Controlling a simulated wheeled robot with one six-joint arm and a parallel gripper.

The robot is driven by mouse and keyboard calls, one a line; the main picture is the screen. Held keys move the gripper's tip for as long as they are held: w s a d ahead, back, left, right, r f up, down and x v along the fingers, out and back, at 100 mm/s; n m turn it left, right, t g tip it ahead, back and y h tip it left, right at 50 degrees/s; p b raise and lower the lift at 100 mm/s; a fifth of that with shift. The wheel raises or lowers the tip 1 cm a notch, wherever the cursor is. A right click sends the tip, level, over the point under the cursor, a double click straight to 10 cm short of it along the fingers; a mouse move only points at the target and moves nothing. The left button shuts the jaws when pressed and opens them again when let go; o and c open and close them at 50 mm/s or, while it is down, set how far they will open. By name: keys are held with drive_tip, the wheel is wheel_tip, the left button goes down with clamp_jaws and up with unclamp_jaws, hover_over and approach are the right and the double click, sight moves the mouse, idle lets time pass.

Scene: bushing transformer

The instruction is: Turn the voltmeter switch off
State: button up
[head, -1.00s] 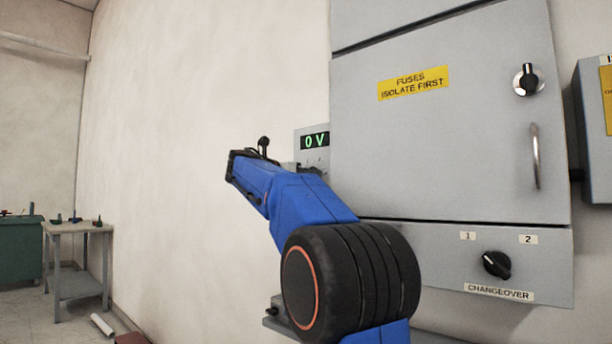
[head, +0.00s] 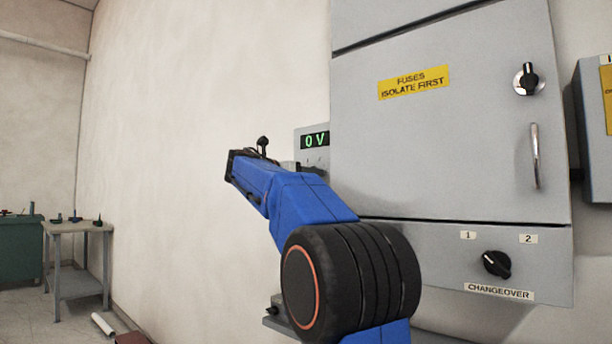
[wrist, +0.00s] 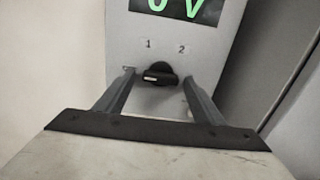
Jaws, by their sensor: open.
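The voltmeter (head: 314,141) is a small grey box on the wall left of the cabinet, and its green display reads 0 V. In the wrist view its display (wrist: 180,8) is cut by the top edge. Below the display is a black rotary switch (wrist: 158,75), under the marks 1 and 2. A small label left of the switch is partly covered by a finger. My gripper (wrist: 156,85) is open, with one finger on each side of the switch and a gap to it on both sides. In the head view my arm hides the switch and the fingertips.
A grey cabinet (head: 450,150) with a FUSES ISOLATE FIRST label stands right of the voltmeter, its side close to my gripper. It has a changeover knob (head: 496,264), an upper knob (head: 528,79) and a door handle (head: 535,157). A table (head: 78,230) stands far left.

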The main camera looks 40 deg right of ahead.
drive_tip(key=s+a, duration=0.1)
drive_tip(key=a, duration=1.6)
drive_tip(key=shift+s, duration=0.15)
drive_tip(key=shift+a+f, duration=0.1)
